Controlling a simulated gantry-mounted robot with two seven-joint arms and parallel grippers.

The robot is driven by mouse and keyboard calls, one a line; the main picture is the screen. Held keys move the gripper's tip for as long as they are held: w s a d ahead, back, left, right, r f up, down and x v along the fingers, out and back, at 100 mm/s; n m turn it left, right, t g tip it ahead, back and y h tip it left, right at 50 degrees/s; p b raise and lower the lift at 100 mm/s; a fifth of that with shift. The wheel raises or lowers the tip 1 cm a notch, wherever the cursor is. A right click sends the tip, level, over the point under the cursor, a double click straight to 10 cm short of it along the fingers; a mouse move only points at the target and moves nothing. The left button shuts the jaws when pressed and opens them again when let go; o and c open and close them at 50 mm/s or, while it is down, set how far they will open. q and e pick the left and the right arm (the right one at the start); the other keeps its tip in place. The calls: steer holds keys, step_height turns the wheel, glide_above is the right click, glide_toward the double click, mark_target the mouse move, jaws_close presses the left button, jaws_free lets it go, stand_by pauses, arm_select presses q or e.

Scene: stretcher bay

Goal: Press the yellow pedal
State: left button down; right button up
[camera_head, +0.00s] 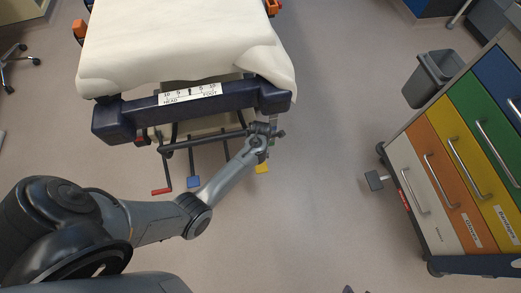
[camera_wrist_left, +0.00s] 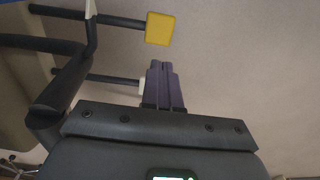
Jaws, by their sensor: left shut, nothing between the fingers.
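The yellow pedal (camera_head: 262,168) shows at the end of a lever under the near end of the stretcher in the head view. In the left wrist view, the yellow pedal (camera_wrist_left: 160,28) is a square pad just beyond the fingertips, slightly to their left, with a visible gap. My left gripper (camera_head: 264,130) is over the right end of the stretcher's cross bar in the head view, above and behind the pedal; its fingertips are hard to make out there. In the left wrist view, my left gripper (camera_wrist_left: 161,64) is shut and empty. My right gripper is not in view.
A red pedal (camera_head: 162,191) and a blue pedal (camera_head: 194,182) are left of the yellow one. The stretcher's dark end bumper (camera_head: 140,112) overhangs the levers. A coloured drawer cart (camera_head: 450,170) with a grey bin (camera_head: 432,78) stands right. The floor between is mostly clear.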

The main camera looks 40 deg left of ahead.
mark_target(260, 168)
arm_select(q)
step_height(260, 168, down, 13)
steer(key=b, duration=0.9)
steer(key=shift+f+b, duration=0.2)
steer(key=shift+b, duration=0.1)
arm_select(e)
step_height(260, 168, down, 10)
